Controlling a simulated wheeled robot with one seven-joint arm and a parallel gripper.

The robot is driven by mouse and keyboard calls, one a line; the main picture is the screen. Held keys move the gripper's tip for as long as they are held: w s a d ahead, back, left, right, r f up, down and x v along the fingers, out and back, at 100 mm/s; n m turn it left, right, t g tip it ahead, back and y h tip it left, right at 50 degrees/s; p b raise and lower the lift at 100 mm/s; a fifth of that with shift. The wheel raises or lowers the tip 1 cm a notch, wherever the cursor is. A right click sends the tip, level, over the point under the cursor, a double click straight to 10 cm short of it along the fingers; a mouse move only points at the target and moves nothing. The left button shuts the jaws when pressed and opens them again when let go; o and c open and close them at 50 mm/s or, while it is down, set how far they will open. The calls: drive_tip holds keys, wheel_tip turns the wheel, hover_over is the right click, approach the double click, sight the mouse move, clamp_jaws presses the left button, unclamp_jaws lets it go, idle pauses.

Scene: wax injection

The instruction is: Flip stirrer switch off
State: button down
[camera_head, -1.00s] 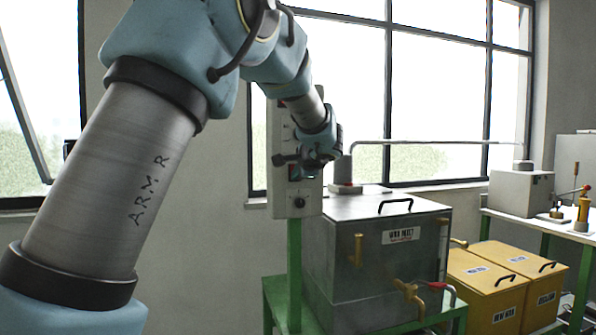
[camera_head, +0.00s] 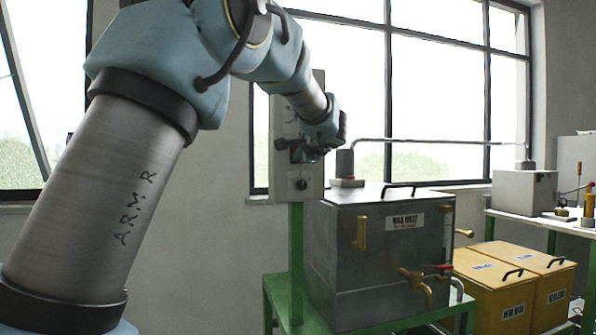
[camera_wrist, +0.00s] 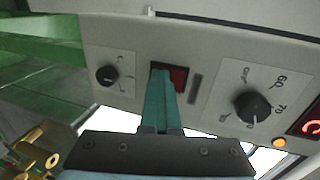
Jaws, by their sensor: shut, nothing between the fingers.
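A red rocker switch (camera_wrist: 179,76) sits in a dark frame on the pale control panel (camera_wrist: 135,55); I take it to be the stirrer switch, though no label on it is legible. My gripper (camera_wrist: 161,72) is shut and empty. Its teal fingers reach up over the left part of the switch in the wrist view and hide that part. Whether the tips touch it, and which way the rocker is tipped, I cannot tell. In the head view, my gripper (camera_head: 301,154) is at the front of the panel (camera_head: 309,185), and its wrist hides much of the panel's upper middle.
A small black knob (camera_wrist: 107,75) is left of the switch. A larger dial (camera_wrist: 252,106), an orange lamp (camera_wrist: 279,143) and a red display (camera_wrist: 313,124) are to its right. A metal tank (camera_head: 380,255) with brass fittings stands close by on a green stand (camera_head: 297,250).

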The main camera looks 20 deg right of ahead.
drive_tip(key=shift+w+a+f+t+b, duration=0.1)
drive_tip(key=shift+w+f+t+b, duration=0.3)
drive_tip(key=shift+b, duration=2.05)
drive_tip(key=shift+s+f+t+b, duration=0.15)
drive_tip(key=shift+t+b, duration=0.55)
drive_tip(key=shift+b, duration=1.75)
drive_tip(key=shift+w+r+b, duration=0.1)
drive_tip(key=shift+r+b, duration=0.2)
drive_tip(key=shift+b, duration=0.5)
